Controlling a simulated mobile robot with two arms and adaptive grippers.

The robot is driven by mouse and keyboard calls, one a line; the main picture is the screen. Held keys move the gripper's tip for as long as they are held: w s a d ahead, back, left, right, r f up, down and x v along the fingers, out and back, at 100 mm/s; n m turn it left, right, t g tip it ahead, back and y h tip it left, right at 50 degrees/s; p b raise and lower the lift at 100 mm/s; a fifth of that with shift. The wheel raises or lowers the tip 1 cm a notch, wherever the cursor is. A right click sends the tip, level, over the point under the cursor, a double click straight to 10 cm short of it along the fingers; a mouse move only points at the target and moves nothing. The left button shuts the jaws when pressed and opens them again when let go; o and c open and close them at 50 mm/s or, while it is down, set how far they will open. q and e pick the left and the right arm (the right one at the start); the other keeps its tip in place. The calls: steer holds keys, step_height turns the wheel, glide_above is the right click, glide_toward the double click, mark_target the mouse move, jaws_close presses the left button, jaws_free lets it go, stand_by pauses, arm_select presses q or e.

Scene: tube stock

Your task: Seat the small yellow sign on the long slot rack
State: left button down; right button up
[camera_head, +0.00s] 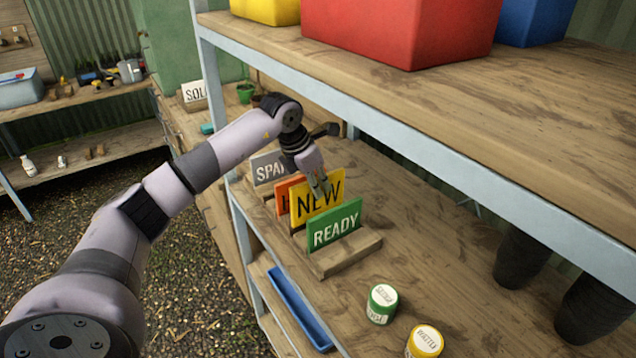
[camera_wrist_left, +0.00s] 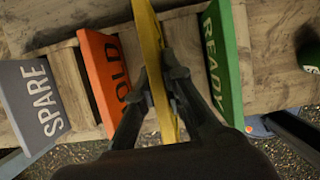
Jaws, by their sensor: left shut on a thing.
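The small yellow sign (camera_head: 318,203), marked NEW, stands roughly upright between an orange sign (camera_head: 283,189) and a green READY sign (camera_head: 334,226). My left gripper (camera_head: 319,184) is shut on its upper part. In the left wrist view the yellow sign (camera_wrist_left: 150,45) shows edge-on between the fingertips (camera_wrist_left: 160,88). The long slot rack (camera_head: 347,256) is a wooden bar under the signs, and it also shows in the left wrist view (camera_wrist_left: 72,85). I cannot tell whether the yellow sign's bottom edge is inside a slot. My right gripper is out of view.
A grey SPARE sign (camera_head: 268,168) stands at the rack's far end. The upper shelf (camera_head: 440,100) overhangs at right; dark pots (camera_head: 522,258) stand at the back.

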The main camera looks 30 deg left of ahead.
arm_select(q)
steer(key=shift+f, duration=0.5)
steer(key=shift+f+b, duration=0.85)
steer(key=shift+f, duration=0.45)
steer(key=shift+f+b, duration=0.1)
steer(key=shift+b, duration=0.25)
steer(key=c, duration=1.6)
jaws_free()
